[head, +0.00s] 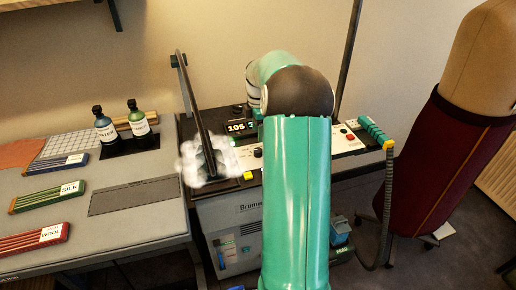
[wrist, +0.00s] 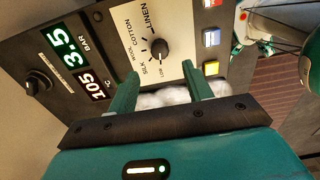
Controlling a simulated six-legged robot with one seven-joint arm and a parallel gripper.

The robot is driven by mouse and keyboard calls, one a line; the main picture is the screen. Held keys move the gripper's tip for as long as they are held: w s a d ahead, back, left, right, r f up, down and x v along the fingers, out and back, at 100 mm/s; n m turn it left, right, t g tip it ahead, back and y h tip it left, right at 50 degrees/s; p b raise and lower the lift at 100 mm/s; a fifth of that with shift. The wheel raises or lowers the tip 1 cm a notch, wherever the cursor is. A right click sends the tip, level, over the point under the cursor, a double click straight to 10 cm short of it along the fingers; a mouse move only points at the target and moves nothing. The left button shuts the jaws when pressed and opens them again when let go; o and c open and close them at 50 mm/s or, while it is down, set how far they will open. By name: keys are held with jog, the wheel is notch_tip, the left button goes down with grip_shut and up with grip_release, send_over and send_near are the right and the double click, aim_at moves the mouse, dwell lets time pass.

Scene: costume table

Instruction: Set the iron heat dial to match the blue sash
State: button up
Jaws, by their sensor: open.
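The blue sash (head: 57,163) lies folded on the grey table in the head view, with a white tag too small to read. The heat dial (wrist: 159,49) is a black knob on a pale panel in the wrist view, ringed by the words silk, wool, cotton and linen. I cannot tell where its pointer sits. My gripper (wrist: 166,78) is open, its two green fingers pointing toward the panel on either side below the dial, apart from it. In the head view my arm hides the gripper.
A display (wrist: 80,70) reads 3.5 bar and 105 °C beside another black knob (wrist: 38,82). Coloured buttons (wrist: 211,38) line the panel's right. Green silk (head: 48,196) and red wool (head: 35,238) bundles lie near the sash. A dress form (head: 440,150) stands right.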

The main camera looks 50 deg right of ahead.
aim_at(258, 150)
notch_tip(258, 150, down, 9)
jog(key=shift+r, duration=0.2)
jog(key=shift+c, duration=0.2)
jog(key=c, duration=0.9)
